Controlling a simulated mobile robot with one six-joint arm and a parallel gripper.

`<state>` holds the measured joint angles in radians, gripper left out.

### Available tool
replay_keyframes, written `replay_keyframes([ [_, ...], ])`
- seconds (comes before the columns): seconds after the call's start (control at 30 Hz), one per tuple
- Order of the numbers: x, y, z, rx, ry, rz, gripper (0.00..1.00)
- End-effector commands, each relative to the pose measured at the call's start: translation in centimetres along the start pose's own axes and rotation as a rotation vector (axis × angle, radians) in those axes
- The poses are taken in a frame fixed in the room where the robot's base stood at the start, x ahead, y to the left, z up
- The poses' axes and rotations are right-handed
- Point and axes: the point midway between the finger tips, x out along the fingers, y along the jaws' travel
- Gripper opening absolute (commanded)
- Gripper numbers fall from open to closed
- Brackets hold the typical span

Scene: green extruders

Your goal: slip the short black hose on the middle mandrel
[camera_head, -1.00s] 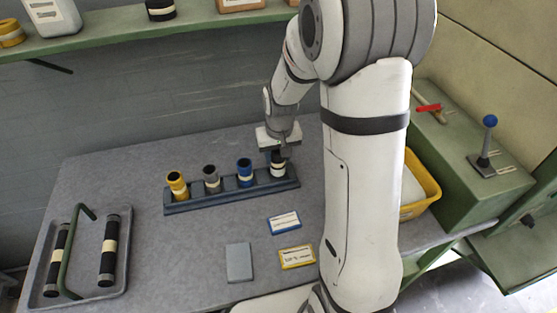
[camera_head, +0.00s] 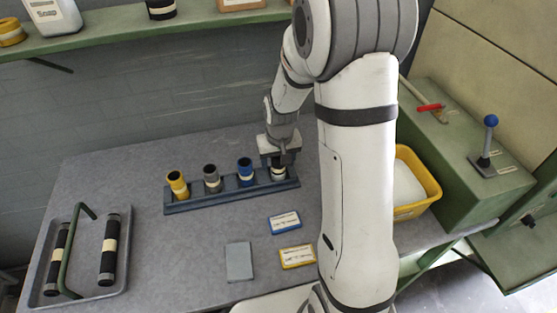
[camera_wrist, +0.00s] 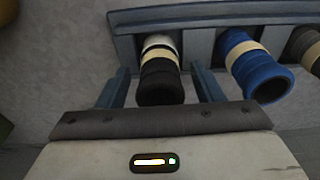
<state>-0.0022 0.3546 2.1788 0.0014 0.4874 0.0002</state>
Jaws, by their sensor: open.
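The short black hose with a cream band stands in the rightmost place of the blue-grey rack (camera_head: 228,198). In the wrist view the black hose (camera_wrist: 161,82) sits between the two fingers of my gripper (camera_wrist: 162,85), which is open with a gap on each side. In the head view my gripper (camera_head: 279,160) is over that end of the rack and hides much of the hose. Blue (camera_head: 245,170), grey (camera_head: 211,177) and yellow (camera_head: 176,183) hoses stand in the other places. No mandrel is recognisable in these views.
A tray (camera_head: 122,292) with two long black hoses and a green handle is at the left. Two labelled cards (camera_head: 285,222) and a grey pad (camera_head: 239,262) lie in front of the rack. A yellow bin (camera_head: 428,178) and green machine (camera_head: 455,150) stand at the right.

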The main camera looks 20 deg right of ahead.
Motion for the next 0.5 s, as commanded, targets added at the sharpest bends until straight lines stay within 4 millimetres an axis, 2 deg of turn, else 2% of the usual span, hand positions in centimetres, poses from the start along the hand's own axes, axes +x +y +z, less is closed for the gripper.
replay_keyframes([
  [0.23,-1.2,0.0,-0.1,0.001,0.004,0.0,0.61],
  [0.37,-3.6,0.0,-0.1,0.001,0.007,0.0,0.61],
  [0.5,-6.8,0.1,-0.1,0.001,0.007,0.0,0.61],
])
